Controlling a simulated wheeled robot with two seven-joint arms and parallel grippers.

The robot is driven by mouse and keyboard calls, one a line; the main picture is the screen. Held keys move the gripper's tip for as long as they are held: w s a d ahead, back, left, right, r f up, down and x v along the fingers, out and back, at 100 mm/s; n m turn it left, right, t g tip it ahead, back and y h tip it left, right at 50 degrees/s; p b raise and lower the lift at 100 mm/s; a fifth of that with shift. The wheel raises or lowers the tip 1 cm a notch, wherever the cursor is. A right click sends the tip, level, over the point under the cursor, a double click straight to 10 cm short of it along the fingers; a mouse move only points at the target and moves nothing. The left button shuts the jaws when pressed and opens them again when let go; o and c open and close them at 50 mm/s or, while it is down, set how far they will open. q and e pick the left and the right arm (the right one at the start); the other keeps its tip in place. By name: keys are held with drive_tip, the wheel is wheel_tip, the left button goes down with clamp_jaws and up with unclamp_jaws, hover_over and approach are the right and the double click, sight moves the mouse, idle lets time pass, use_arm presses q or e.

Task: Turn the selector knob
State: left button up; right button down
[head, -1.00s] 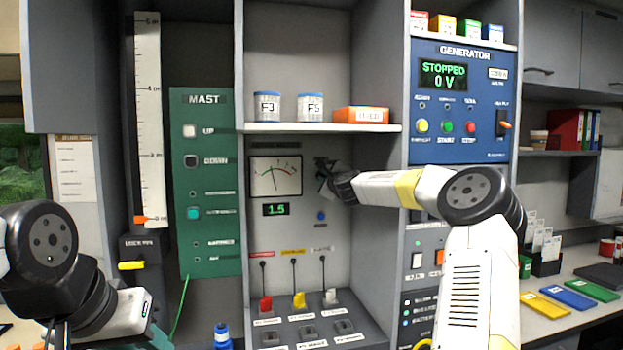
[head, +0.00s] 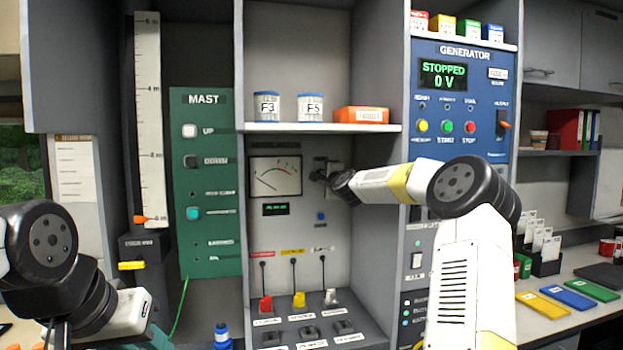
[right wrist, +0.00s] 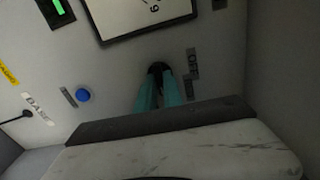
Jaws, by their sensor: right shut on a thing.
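In the head view my right gripper (head: 327,175) is at the panel, right of the meter, and mostly hides the knob. A label that seems to read OFF (right wrist: 193,63) is beside the knob. The needle meter (head: 275,176) has its needle toward the left. My left gripper (head: 158,339) is low at the left, partly cut off, with its jaws unclear.
A blue button (head: 320,216) is below my right gripper. A shelf (head: 225,127) with cans and an orange box (head: 361,115) is above. Colored plugs and switches are on the ledge below. The generator panel (head: 462,100) is to the right.

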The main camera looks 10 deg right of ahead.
drive_tip(key=shift+f+n, duration=0.1)
drive_tip(key=shift+n, duration=4.9)
drive_tip(key=c, duration=1.5)
unclamp_jaws()
drive_tip(key=s, duration=0.7)
drive_tip(key=shift+s+d, duration=0.1)
drive_tip(key=shift+s, duration=0.3)
